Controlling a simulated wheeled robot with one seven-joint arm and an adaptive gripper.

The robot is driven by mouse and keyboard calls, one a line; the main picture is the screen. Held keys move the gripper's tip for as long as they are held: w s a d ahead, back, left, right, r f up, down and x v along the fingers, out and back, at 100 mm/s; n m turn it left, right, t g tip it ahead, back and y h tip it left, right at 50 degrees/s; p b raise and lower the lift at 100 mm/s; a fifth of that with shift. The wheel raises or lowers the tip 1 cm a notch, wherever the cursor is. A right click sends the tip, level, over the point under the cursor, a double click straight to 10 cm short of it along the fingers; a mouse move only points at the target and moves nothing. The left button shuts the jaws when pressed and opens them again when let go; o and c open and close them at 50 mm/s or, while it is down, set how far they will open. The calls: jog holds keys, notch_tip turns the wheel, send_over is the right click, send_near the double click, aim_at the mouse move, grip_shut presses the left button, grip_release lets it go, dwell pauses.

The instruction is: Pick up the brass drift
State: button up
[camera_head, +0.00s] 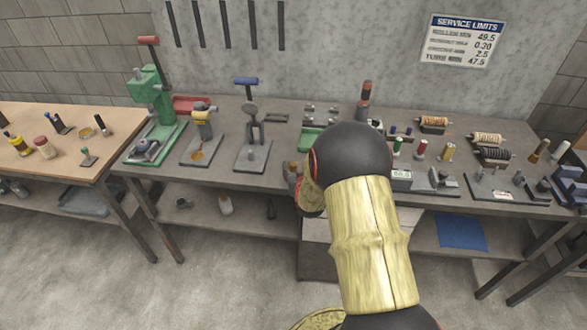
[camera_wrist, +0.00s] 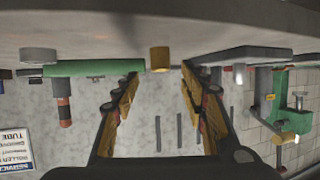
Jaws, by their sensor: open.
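A short brass-coloured cylinder (camera_wrist: 160,58), which looks like the brass drift, stands on the bench near its front edge in the upside-down wrist view. My gripper (camera_wrist: 160,82) is open, with one finger on each side of the cylinder's line of sight. The cylinder shows in the gap between the fingertips, apart from both. Nothing is held. In the head view my dark wrist and tan arm cover most of the gripper and the bench behind it, so I cannot make out the cylinder there.
A green tray (camera_head: 312,139) lies close by on the bench. A dark post with an orange band (camera_head: 366,96) stands behind it. A clamp stand (camera_head: 253,145) and the green press (camera_head: 152,98) stand to the left. Several small parts crowd the bench's right side.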

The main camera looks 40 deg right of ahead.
aim_at(293, 164)
jog(key=x, duration=0.3)
jog(key=shift+w+f+b, duration=0.1)
jog(key=shift+f+b, duration=0.05)
jog(key=shift+b, duration=0.15)
jog(key=shift+c, duration=1.2)
grip_shut()
